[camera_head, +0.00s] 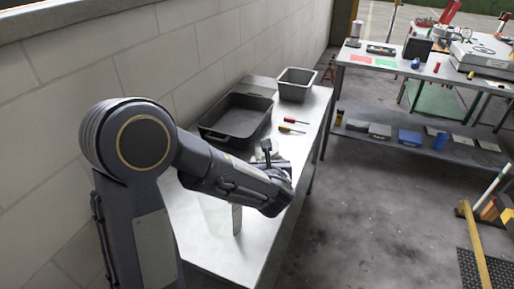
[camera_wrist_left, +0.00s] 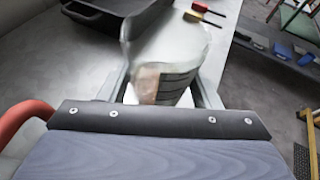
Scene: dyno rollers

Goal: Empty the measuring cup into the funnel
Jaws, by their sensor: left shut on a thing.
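A clear, pale measuring cup (camera_wrist_left: 168,50) with dark markings fills the space between the fingers of my left gripper (camera_wrist_left: 162,88) in the left wrist view. The gripper is shut on it. The cup is blurred, and I cannot tell what it contains. In the head view my left arm reaches over the metal workbench (camera_head: 215,250), and its forearm hides most of the hand and cup. A red curved thing (camera_wrist_left: 22,117) shows at the left edge of the wrist view; I cannot tell whether it is part of the funnel. No funnel is clearly visible. My right gripper is not in view.
A dark tray (camera_head: 206,131) and a grey bin (camera_head: 297,92) stand at the back of the workbench by the wall. A red screwdriver (camera_head: 296,121) and a yellow one (camera_head: 291,130) lie beside them. A second bench (camera_head: 400,76) stands farther right, across open floor.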

